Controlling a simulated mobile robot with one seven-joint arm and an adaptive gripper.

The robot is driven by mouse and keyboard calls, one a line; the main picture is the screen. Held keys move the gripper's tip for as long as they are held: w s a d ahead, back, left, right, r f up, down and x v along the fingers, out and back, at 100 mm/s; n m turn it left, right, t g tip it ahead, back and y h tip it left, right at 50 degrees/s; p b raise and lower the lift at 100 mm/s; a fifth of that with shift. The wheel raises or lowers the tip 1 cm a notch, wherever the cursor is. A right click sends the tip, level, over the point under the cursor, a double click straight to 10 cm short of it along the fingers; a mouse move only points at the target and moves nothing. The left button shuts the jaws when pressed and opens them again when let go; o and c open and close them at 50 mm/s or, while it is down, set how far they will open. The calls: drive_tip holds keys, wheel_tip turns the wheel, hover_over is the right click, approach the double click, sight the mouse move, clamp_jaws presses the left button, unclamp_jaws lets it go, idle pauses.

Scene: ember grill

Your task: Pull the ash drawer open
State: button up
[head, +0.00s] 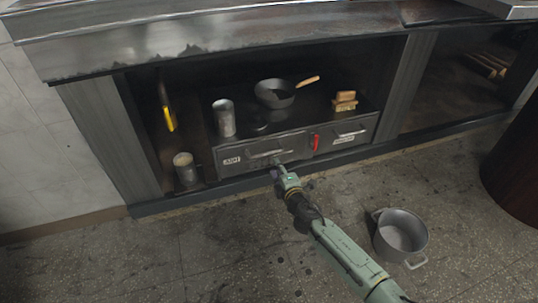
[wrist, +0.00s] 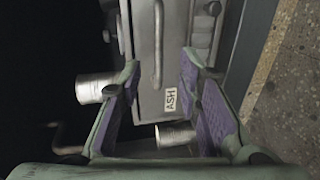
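The ash drawer (head: 240,166) is the left of two grey drawers under the counter, with a white "ASH" label. It looks shut. Its bar handle (head: 265,154) runs along the upper front. In the wrist view, the drawer front (wrist: 176,75) appears turned, with the handle (wrist: 157,45) upright and the label readable. My gripper (head: 278,165) is in front of the drawer, near the handle's right end. In the wrist view my gripper (wrist: 160,62) is open, its purple-padded fingers either side of the handle's line. Nothing is held. I cannot tell whether the fingers reach around the handle.
A second drawer (head: 345,135) is at right, with a red piece (head: 314,142) between them. A can (head: 224,118), pan (head: 275,94) and blocks (head: 345,101) stand above. Another can (head: 186,169) stands left. A pot (head: 400,235) is on the floor at right; floor left is clear.

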sight(268, 153)
drive_tip(key=shift+b+x, duration=1.4)
drive_tip(key=shift+x, duration=3.7)
drive_tip(key=shift+r, duration=0.15)
clamp_jaws()
